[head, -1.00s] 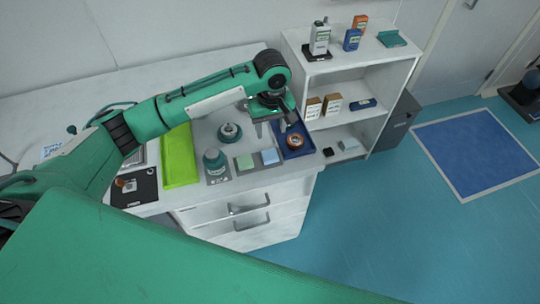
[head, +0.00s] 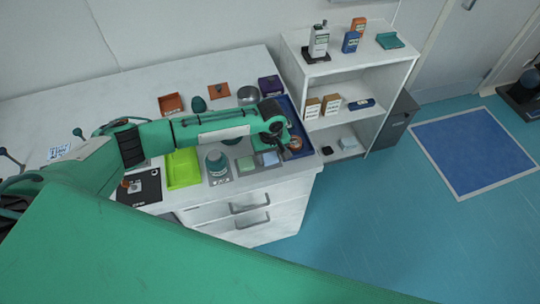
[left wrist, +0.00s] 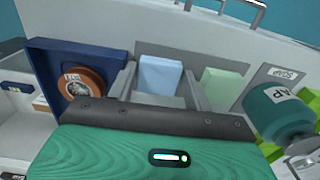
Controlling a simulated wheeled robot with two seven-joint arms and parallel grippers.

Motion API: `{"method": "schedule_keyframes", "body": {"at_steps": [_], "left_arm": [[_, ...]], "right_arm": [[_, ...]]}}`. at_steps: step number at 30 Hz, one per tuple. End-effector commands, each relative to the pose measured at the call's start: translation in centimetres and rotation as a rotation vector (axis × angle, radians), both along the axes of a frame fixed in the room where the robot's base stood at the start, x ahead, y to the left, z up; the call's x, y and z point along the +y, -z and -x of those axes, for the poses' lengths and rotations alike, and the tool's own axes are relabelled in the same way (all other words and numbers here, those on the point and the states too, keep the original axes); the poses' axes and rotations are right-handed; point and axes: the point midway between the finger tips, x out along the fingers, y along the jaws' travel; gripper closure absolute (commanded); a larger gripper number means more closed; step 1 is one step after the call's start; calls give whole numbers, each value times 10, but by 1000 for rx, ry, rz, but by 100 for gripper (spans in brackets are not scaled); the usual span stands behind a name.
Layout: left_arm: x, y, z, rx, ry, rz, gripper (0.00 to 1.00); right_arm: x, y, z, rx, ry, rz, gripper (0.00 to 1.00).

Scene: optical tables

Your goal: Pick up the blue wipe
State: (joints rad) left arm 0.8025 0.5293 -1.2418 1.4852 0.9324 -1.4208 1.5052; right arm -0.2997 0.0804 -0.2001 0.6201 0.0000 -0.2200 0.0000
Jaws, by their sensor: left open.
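The blue wipe (head: 270,158) is a small pale-blue block at the front right of the white bench. It also shows in the left wrist view (left wrist: 160,75), upper middle. My left gripper (head: 279,150) is low over the bench, beside and partly above the wipe in the head view. In the left wrist view its two fingers (left wrist: 159,78) are apart, one to each side of the wipe, with nothing held. I cannot tell whether they touch it. My right gripper is in neither view.
A pale-green wipe (left wrist: 222,87) lies next to the blue one, with a teal soap bottle (left wrist: 279,110) beyond. On the other side is a dark-blue tray (left wrist: 110,62) holding an orange-brown tape roll (left wrist: 83,83). A white shelf (head: 350,60) stands right of the bench.

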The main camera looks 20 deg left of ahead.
Motion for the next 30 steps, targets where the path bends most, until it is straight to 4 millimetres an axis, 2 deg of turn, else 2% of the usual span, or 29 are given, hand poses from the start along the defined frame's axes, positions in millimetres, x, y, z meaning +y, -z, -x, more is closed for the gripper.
{"method": "schedule_keyframes", "body": {"at_steps": [5,10,19,23,26,30], "left_arm": [[0,1,0,0,0,0,49],[0,1,0,-1,0,1,77],[0,-1,0,-1,0,1,77],[0,-8,-1,-3,0,2,77],[0,-20,-1,-3,0,3,77],[-1,-48,-1,-5,1,4,77]], "right_arm": [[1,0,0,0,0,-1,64],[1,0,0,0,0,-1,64],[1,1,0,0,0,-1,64],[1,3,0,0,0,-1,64],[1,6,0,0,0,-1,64],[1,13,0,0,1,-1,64]]}}
